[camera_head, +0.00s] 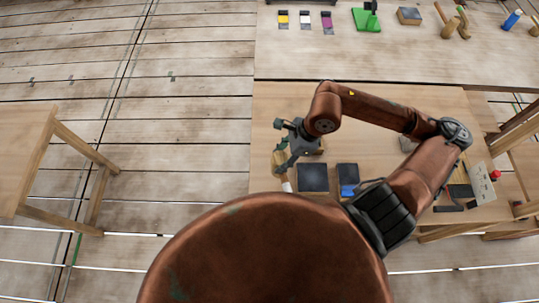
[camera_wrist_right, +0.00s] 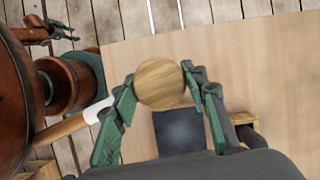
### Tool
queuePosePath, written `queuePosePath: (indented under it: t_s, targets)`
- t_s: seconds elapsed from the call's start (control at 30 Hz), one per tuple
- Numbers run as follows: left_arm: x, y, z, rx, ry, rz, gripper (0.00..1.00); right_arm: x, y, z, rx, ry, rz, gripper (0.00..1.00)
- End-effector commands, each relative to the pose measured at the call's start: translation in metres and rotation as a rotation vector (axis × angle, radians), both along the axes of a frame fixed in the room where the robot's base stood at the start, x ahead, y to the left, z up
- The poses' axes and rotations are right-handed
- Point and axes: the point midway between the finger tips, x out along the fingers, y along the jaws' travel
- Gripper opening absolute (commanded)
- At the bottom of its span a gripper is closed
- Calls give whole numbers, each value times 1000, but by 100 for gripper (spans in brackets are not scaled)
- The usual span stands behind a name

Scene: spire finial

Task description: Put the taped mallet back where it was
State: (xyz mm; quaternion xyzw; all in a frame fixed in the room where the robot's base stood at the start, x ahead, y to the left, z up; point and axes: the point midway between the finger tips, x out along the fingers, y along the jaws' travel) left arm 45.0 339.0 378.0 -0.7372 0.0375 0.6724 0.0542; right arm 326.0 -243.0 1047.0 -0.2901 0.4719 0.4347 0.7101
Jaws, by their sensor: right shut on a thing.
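The taped mallet shows in the head view as a pale wooden head (camera_head: 280,160) with a white taped part (camera_head: 286,186) below it; the rest of its handle is hidden there. My right gripper (camera_head: 285,145) is shut on the mallet at the left edge of the work table. In the right wrist view the round wooden head (camera_wrist_right: 160,84) sits between the green fingertips, and the white tape (camera_wrist_right: 98,110) shows beyond the left finger. My left gripper (camera_wrist_right: 65,28) appears small at the upper left of the wrist view; its opening is unclear. It is not in the head view.
Two dark square pads (camera_head: 312,177) lie right of the mallet, the right one with a blue item (camera_head: 348,189) on it. A back table (camera_head: 400,55) holds colour swatches, a green object, a block and wooden tools. A side table (camera_head: 22,150) stands left across open floor.

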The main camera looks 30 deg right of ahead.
Motion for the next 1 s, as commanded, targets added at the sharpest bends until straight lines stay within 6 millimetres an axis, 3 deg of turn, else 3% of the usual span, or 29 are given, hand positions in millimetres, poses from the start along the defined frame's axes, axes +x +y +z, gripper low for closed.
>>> queuePosePath:
  t_s: [0.27,0.43,0.83,1.0]
  targets:
    - [-7,1,1,1,9,1,40,-15,-4,10,1,-1,-235,2]
    - [-6,1,3,1,9,1,40,-9,-6,9,4,1,-278,2]
    - [-3,1,18,0,3,1,40,75,-22,-27,7,2,-280,2]
    - [-2,1,21,1,2,1,40,98,-27,-59,6,4,-278,2]
